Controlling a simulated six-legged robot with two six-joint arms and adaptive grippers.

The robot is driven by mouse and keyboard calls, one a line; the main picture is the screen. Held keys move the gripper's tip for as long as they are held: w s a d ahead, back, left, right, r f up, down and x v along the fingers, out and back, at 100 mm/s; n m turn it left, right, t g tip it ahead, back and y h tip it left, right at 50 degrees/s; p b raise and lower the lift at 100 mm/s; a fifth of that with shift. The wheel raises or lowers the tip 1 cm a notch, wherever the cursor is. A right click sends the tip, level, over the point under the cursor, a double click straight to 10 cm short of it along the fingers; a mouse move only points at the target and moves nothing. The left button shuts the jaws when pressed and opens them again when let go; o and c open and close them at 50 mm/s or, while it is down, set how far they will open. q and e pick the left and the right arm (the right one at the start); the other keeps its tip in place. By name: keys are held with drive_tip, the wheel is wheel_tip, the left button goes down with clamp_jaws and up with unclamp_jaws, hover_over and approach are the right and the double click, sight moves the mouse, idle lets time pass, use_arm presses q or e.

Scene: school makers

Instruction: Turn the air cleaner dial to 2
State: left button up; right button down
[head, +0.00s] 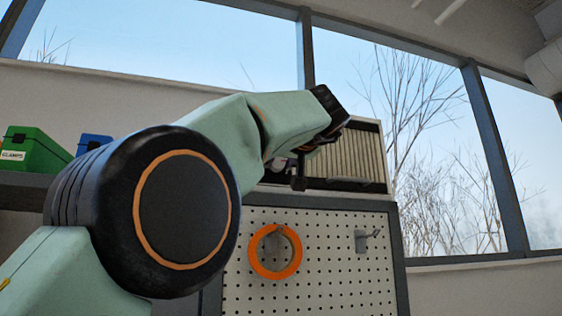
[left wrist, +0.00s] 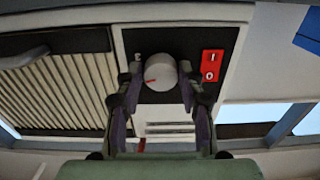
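The air cleaner (head: 348,158) is a pale box with a ribbed grille, standing on a shelf behind my left arm in the head view. In the left wrist view, its round grey dial (left wrist: 161,72) sits on a dark panel, with a red pointer line towards the picture's lower left. My left gripper (left wrist: 161,84) is open, one finger on each side of the dial. I cannot tell whether the fingers touch it. In the head view the left gripper (head: 298,172) is small and partly hidden by its own arm, and the dial is hidden. My right gripper is not in view.
A red I/O switch (left wrist: 212,65) sits close beside the dial. Below the air cleaner is a pegboard (head: 330,270) with an orange ring (head: 254,262) and a metal hook (head: 362,241). A green bin (head: 32,150) and a blue bin (head: 92,143) stand on the shelf at left.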

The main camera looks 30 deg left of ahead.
use_arm(q)
drive_tip(key=c, duration=0.6)
drive_tip(key=shift+n, duration=1.8)
drive_tip(key=o, duration=1.2)
drive_tip(key=shift+s+d, duration=0.1)
drive_tip(key=shift+c, duration=0.2)
drive_tip(key=v, duration=0.7)
drive_tip(key=shift+s+d, duration=0.2)
drive_tip(key=shift+s, duration=0.1)
